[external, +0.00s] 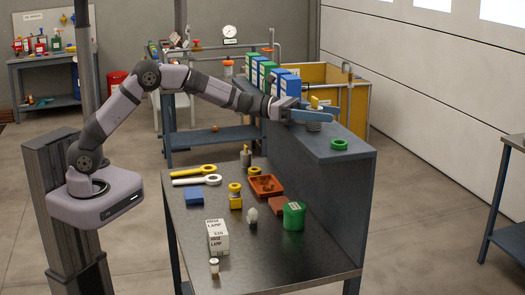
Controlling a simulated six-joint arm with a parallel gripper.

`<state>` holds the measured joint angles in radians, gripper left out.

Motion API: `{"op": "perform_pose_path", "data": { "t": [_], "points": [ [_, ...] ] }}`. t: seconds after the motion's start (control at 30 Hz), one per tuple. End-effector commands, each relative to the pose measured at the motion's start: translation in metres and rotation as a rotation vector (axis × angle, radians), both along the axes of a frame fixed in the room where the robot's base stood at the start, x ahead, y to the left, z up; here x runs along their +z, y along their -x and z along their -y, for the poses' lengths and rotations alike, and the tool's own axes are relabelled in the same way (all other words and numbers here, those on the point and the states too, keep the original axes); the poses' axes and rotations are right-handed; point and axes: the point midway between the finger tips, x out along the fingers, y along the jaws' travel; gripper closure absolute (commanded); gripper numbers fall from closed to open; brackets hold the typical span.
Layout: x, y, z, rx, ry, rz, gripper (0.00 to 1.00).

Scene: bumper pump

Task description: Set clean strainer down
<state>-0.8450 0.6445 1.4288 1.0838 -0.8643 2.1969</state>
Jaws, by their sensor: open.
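My gripper (318,115) is at the end of my outstretched arm, over the grey raised shelf (335,148) behind the workbench. Its jaws are open. A small grey cylindrical piece (314,126), possibly the strainer, shows just below the fingers, at the shelf top. A yellow piece (314,102) shows just above or behind the fingers. The fingers partly hide both, so I cannot tell whether they touch the grey piece. A green ring (339,144) lies on the shelf, nearer the camera than the gripper.
Blue, green and white boxes (270,77) stand in a row behind the gripper. The workbench below holds an orange tray (266,185), a green can (294,216), a white lamp box (217,236) and yellow and white wrenches (195,170). The bench's front right is clear.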

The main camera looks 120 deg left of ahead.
Motion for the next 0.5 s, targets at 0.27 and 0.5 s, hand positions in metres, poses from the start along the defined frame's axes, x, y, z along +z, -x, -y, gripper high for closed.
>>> {"op": "perform_pose_path", "data": {
  "t": [0.27, 0.5],
  "points": [
    [-0.0005, -0.003, -0.0004, 0.0, 0.0, 0.001, 0.4],
    [-0.0003, -0.0027, -0.0005, 0.0, 0.0, 0.001, 0.85]
  ]
}}
